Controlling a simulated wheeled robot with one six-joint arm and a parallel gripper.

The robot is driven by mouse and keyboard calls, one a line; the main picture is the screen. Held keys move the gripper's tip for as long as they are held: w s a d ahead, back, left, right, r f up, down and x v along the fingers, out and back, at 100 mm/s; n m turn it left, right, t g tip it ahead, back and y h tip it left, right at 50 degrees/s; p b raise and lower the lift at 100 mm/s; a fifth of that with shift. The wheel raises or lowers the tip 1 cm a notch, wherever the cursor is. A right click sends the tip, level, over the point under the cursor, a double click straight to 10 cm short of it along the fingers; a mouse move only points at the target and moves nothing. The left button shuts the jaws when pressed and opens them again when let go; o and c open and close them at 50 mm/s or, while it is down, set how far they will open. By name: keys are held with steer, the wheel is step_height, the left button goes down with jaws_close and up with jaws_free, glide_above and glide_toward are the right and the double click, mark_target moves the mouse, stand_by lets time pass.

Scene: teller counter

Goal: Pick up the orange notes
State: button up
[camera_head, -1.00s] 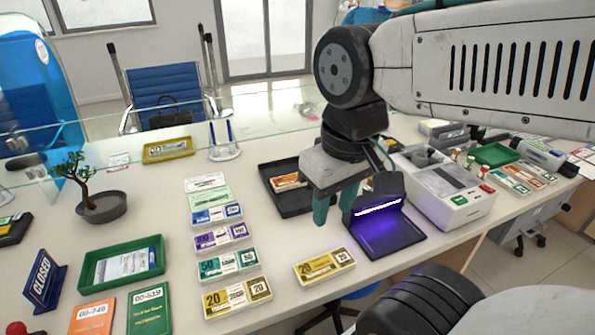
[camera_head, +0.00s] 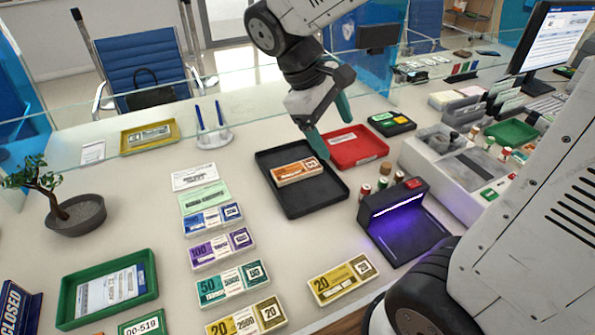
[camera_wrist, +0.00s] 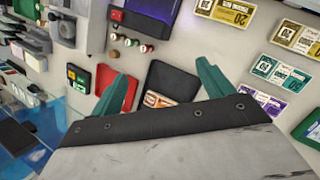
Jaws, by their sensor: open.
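The orange notes (camera_head: 297,171) lie flat in a black tray (camera_head: 318,205) in the middle of the counter. In the wrist view the orange notes (camera_wrist: 158,101) show at the near end of the black tray (camera_wrist: 172,76), between my two fingers and partly hidden by my gripper's body. My gripper (camera_head: 330,125) has green fingers and is above the tray's back right side, up and to the right of the notes. In the wrist view my gripper (camera_wrist: 160,82) has its fingers wide apart with nothing between them.
A red tray (camera_head: 355,146) adjoins the black tray on the right. A lit purple note checker (camera_head: 400,215) stands to the front right. Several note bundles line the left side, and yellow notes (camera_head: 343,279) lie in front. A glass screen runs behind.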

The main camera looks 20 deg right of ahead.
steer(key=w+a+f+n+h, duration=0.45)
steer(key=w+f, duration=0.45)
steer(key=w, duration=0.3)
steer(key=n+t+h, duration=0.2)
steer(key=n+h, duration=0.2)
steer(key=n, duration=0.3)
glide_toward(284, 173)
steer(key=shift+s+d+r, duration=0.25)
steer(key=shift+d+r, duration=0.15)
steer(key=shift+d, duration=0.2)
steer(key=shift+w+f+n, duration=0.1)
steer(key=shift+f+n, duration=0.15)
steer(key=shift+f, duration=0.1)
steer(key=shift+d+f, duration=0.25)
steer(key=x, duration=0.7)
steer(key=shift+w+a+f, duration=0.1)
steer(key=shift+w+f, duration=0.05)
steer(key=c, duration=1.1)
